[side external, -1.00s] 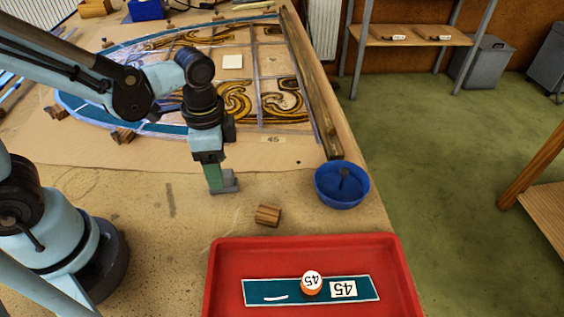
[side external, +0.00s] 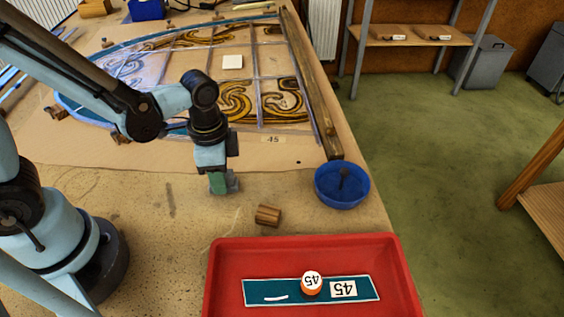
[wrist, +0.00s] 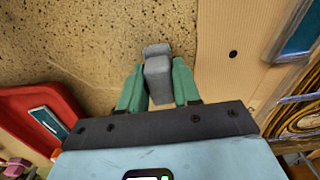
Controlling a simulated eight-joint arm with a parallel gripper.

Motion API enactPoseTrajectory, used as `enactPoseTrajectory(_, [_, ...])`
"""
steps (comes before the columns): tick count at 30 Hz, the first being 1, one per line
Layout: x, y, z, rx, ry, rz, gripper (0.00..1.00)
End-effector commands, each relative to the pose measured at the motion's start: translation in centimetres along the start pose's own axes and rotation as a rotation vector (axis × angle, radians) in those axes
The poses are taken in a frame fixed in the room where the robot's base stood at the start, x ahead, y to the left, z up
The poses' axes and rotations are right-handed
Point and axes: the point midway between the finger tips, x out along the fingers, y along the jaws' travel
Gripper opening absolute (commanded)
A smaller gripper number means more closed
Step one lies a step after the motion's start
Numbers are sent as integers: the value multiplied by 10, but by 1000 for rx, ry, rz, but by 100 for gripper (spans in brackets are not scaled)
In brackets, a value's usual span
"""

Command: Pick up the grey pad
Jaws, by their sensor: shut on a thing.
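The grey pad (wrist: 158,76) is a small block between the two green fingers of my gripper (wrist: 158,90) in the wrist view. The fingers are shut on it from both sides, and its far end sticks out past them. In the side view my gripper (side external: 220,186) points down over the bare table, left of the blue bowl. Only a grey edge of the pad (side external: 233,185) shows there beside the green finger. I cannot tell whether the pad touches the table.
A wooden block (side external: 268,215) lies close by at the lower right. A blue bowl (side external: 342,186) stands to the right. The leaded panel (side external: 262,70) lies behind.

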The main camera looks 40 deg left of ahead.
Motion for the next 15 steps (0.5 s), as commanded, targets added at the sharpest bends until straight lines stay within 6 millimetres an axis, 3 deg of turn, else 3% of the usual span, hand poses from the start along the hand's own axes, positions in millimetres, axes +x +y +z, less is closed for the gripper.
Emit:
enactPoseTrajectory(1, [0, 0, 0, 0, 0, 0, 10])
enactPoseTrajectory(3, [0, 0, 0, 0, 0, 0, 0])
enactPoseTrajectory(15, [-4, 0, 0, 0, 0, 0, 0])
